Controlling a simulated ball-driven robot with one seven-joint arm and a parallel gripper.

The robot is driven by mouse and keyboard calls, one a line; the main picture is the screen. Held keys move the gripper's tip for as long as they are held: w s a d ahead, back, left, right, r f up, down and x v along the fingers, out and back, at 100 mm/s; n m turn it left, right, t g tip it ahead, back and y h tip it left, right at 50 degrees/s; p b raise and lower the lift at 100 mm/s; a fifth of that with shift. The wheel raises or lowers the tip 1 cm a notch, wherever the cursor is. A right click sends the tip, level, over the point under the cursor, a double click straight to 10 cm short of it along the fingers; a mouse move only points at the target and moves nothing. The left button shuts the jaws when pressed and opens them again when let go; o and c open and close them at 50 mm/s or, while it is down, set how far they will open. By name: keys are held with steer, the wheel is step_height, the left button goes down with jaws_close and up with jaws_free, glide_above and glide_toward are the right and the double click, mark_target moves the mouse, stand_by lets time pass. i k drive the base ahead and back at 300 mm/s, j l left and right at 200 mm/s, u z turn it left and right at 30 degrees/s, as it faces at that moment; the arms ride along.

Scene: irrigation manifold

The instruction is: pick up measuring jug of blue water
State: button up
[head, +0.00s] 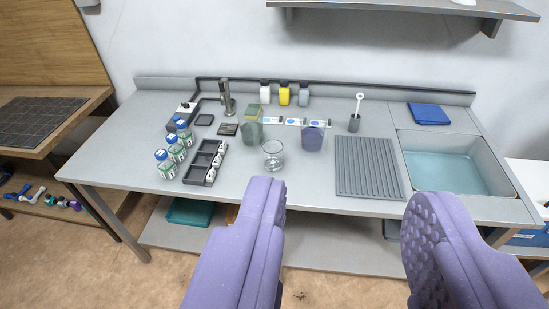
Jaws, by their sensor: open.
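The measuring jug of blue water (313,137) stands upright on the grey bench, right of centre. Its contents look dark blue-violet. My gripper (345,200) is open and empty in the foreground, with two purple padded fingers wide apart. It is in front of the bench, well short of the jug, which shows above the gap between the fingers. A second jug with greenish contents (251,127) stands to the left of the blue one. An empty clear glass beaker (273,154) stands nearer, left of the blue jug.
A ribbed grey drain mat (368,168) lies right of the jug, beside a sink (455,172). Capped bottles (166,165) and a dark valve tray (197,167) stand left. A brush in a holder (355,118) and small bottles (284,94) stand behind. A shelf (410,8) overhangs the back.

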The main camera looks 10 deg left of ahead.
mark_target(311, 140)
steer(key=i+l+u, duration=0.2)
steer(key=i+u, duration=0.15)
steer(key=i, duration=0.4)
steer(key=i+l+u, duration=0.35)
steer(key=i, duration=0.35)
steer(key=i+l+u, duration=0.35)
steer(key=i+l, duration=0.3)
